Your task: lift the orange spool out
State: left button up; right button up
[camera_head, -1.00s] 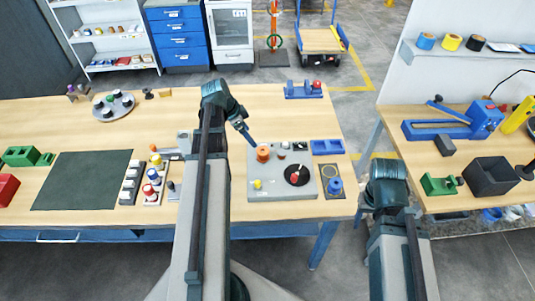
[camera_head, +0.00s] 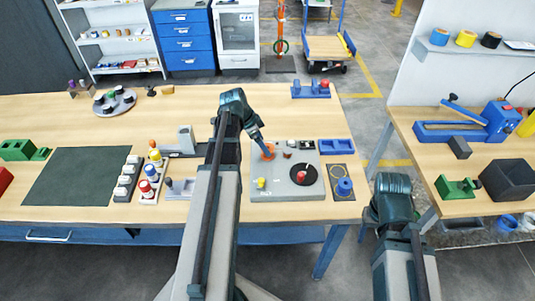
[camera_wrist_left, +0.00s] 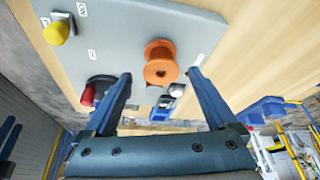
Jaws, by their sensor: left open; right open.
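The orange spool (camera_head: 268,152) stands on the grey panel (camera_head: 275,191), near its back left edge in the head view. My left gripper (camera_head: 262,150) is over it, with a finger partly covering the spool.
The panel also carries a yellow knob (camera_head: 261,183) and a black disc (camera_head: 306,175) with a red knob. A blue tray (camera_head: 336,147) and a blue spool (camera_head: 344,187) stand to its right. Bare wood lies behind the panel.

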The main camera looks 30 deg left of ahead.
pick_arm(q)
jog(key=b+x, duration=0.4)
jog(key=x, duration=0.1)
jog(key=shift+w, duration=0.15)
jog(key=c, duration=1.4)
jog(key=shift+r, duration=0.1)
grip_shut()
notch_tip(320, 180, up, 10)
jog(key=p, duration=1)
